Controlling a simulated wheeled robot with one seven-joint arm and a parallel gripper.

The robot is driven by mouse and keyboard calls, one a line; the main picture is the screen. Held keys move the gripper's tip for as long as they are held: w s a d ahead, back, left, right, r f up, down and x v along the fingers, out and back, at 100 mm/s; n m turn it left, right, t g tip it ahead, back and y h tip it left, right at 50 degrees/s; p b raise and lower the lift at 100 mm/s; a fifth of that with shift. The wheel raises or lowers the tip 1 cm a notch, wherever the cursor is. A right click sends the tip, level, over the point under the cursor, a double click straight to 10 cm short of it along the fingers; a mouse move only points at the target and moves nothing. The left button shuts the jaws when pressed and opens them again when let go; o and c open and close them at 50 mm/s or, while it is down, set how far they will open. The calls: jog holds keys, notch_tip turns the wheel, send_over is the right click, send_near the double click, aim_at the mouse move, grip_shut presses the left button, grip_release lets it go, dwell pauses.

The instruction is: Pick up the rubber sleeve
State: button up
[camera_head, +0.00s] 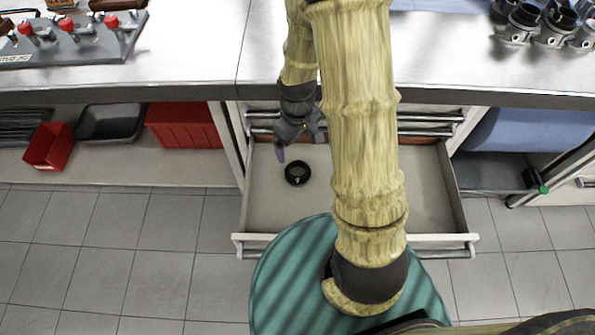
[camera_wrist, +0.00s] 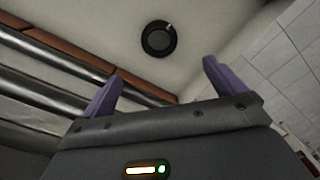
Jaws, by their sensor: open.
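The rubber sleeve, a small black ring (camera_head: 297,173), lies on the pale floor of an open drawer (camera_head: 258,205), toward its left side. It also shows in the wrist view (camera_wrist: 158,39), beyond my fingertips and between their lines. My gripper (camera_wrist: 158,76) has its two purple fingers spread apart with nothing between them. In the head view my gripper (camera_head: 281,153) is above the drawer, just left of and behind the ring, apart from it. My arm hides the middle of the drawer.
The steel bench edge (camera_head: 190,94) runs above the drawer. Other drawer fronts (camera_head: 430,117) sit behind it. Red bins (camera_head: 180,124) stand on the left shelf. A blue roll (camera_head: 520,130) is at right. The drawer floor around the ring looks clear.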

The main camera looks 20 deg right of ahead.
jog(key=b, duration=0.2)
send_near(298, 175)
jog(key=shift+s+a+f, duration=0.2)
jog(key=shift+s+f, duration=0.05)
jog(key=shift+s, duration=0.05)
jog(key=shift+d+f, duration=0.1)
jog(key=shift+f, duration=0.15)
jog(key=shift+w+f, duration=0.15)
jog(key=shift+f, duration=1.15)
jog(key=shift+w+f, duration=0.15)
jog(key=shift+f, duration=1.15)
jog(key=shift+d, duration=0.1)
jog(key=c, duration=1.1)
